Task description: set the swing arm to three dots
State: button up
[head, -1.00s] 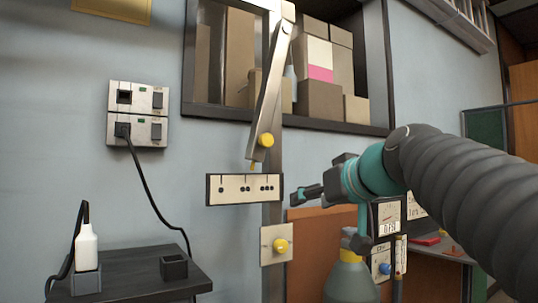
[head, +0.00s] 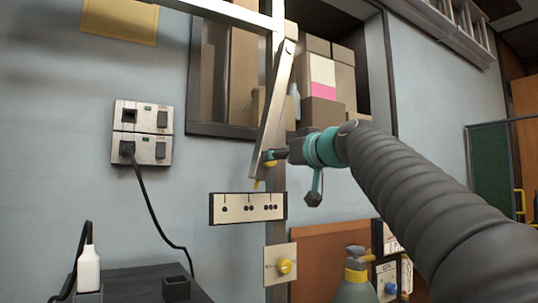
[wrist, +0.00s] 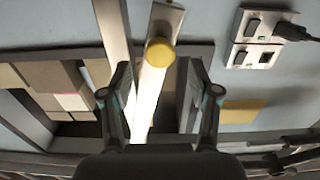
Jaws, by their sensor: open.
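The swing arm (head: 275,105) is a pale metal bar hung from a pivot at its top, slanting down to the left. Its yellow knob (head: 269,162) is near the lower end, partly hidden by my gripper (head: 274,156). In the wrist view the knob (wrist: 160,51) lies between the open fingers (wrist: 159,66), apart from both. The arm's yellow pointer (head: 256,185) hangs just above the dot plate (head: 233,217), near the two-dot mark. The three-dot mark (head: 271,208) is to its right.
A metal post (head: 278,180) stands behind the swing arm. A wall socket (head: 141,133) with a black cable is at left. Boxes (head: 321,75) fill a wall recess behind.

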jog(key=p+x, duration=0.1)
jog(key=x, duration=0.4)
jog(key=shift+w+a, duration=0.2)
jog(key=shift+w, duration=0.05)
grip_shut()
